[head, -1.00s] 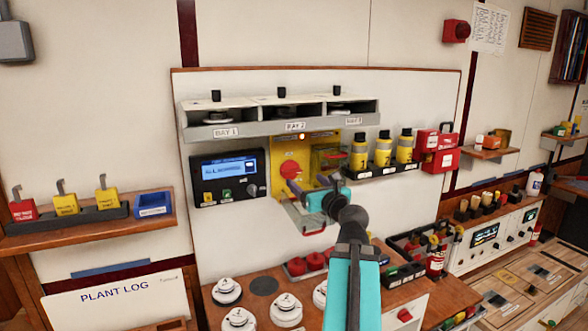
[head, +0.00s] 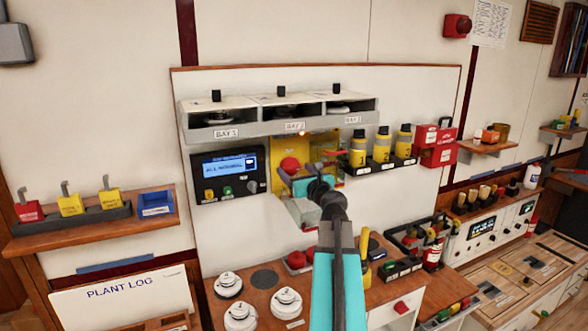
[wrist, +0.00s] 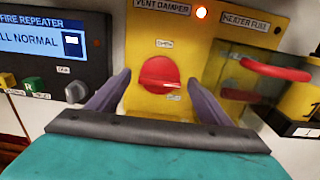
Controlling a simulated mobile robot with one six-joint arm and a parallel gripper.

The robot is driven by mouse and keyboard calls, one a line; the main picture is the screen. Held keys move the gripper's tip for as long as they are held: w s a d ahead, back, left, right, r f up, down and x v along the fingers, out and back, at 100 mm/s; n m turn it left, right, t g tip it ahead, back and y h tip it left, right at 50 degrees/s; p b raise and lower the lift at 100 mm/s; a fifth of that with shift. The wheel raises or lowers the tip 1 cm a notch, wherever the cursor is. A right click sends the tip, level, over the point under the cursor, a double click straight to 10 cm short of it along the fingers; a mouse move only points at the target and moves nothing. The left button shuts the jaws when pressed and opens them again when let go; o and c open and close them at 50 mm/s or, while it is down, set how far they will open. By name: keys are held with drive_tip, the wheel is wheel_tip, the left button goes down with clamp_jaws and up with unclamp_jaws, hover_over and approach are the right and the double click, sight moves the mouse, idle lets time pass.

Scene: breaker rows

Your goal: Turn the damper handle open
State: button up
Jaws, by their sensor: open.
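The damper handle is a round red knob (wrist: 158,75) on a yellow panel (wrist: 185,25) labelled VENT DAMPER in the wrist view. A small white label sits above it and another at its lower right. In the head view the knob (head: 290,166) shows just above my gripper. My gripper (wrist: 158,88) is open, its two grey-purple fingers on either side of the knob in the picture. I cannot tell whether they touch it. In the head view my wrist hides the lower part of the panel and most of the fingers.
Right of the knob is a clear cover with a red handle (wrist: 275,69), by the HEATER FUSE label. A fire repeater (wrist: 50,50) with a screen is on the left. Yellow canisters (head: 382,146) stand on a shelf to the right. An orange lamp (wrist: 201,13) is lit.

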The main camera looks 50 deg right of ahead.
drive_tip(key=shift+w+d, duration=0.3)
drive_tip(key=shift+w, duration=0.35)
drive_tip(key=shift+c, duration=0.2)
drive_tip(key=c, duration=1)
drive_tip(key=shift+f+n+b, duration=0.15)
drive_tip(key=shift+n+b, duration=0.65)
drive_tip(key=shift+n, duration=0.2)
drive_tip(key=shift+a+n, duration=0.1)
drive_tip(key=shift+n, duration=0.4)
drive_tip(key=o, duration=1)
drive_tip(key=shift+o, duration=0.2)
